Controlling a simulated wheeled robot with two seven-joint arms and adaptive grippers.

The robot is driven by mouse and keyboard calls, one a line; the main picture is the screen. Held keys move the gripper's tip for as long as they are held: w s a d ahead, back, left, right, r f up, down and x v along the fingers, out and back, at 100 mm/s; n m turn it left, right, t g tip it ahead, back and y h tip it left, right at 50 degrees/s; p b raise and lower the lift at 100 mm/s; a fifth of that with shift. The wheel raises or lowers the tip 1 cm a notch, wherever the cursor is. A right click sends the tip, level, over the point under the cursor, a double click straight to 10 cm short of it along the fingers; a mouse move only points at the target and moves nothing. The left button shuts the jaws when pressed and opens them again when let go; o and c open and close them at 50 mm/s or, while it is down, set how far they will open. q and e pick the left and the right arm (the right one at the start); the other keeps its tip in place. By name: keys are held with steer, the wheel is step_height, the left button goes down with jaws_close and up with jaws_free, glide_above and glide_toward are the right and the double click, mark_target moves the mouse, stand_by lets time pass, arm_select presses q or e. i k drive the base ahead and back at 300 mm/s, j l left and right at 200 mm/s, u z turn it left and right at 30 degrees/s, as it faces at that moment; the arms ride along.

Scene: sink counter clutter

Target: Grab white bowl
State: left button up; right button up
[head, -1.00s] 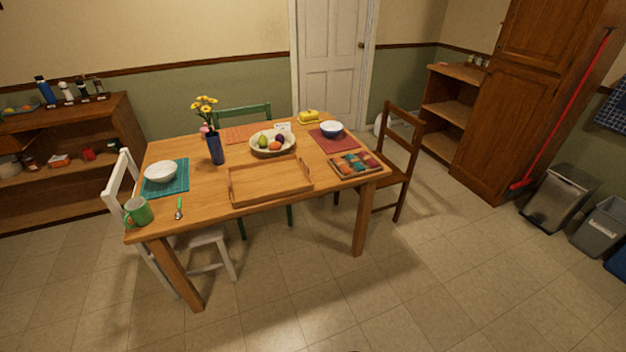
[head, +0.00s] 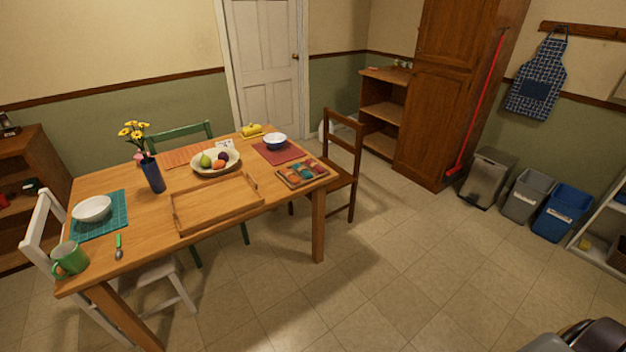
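A plain white bowl (head: 92,209) sits upright on a teal placemat (head: 113,228) at the left end of the wooden table. It looks empty. A second bowl, blue outside with a white interior (head: 275,141), stands on a red placemat (head: 268,155) at the far right of the table. A cream fruit bowl (head: 205,171) with several fruits is at the table's middle back. Neither of my grippers can be made out in the head view.
The wooden table (head: 140,205) also holds a green mug (head: 69,260), a spoon (head: 118,249), a blue flower vase (head: 153,177), a wooden tray (head: 180,228) and a coaster box (head: 301,172). White (head: 43,235), green and brown (head: 342,160) chairs surround it. Open floor lies to the right.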

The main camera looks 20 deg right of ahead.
mark_target(95, 209)
steer(key=i+l+u, duration=0.15)
steer(key=i+u, duration=0.3)
steer(key=i+l+u, duration=0.3)
steer(key=i+u, duration=0.15)
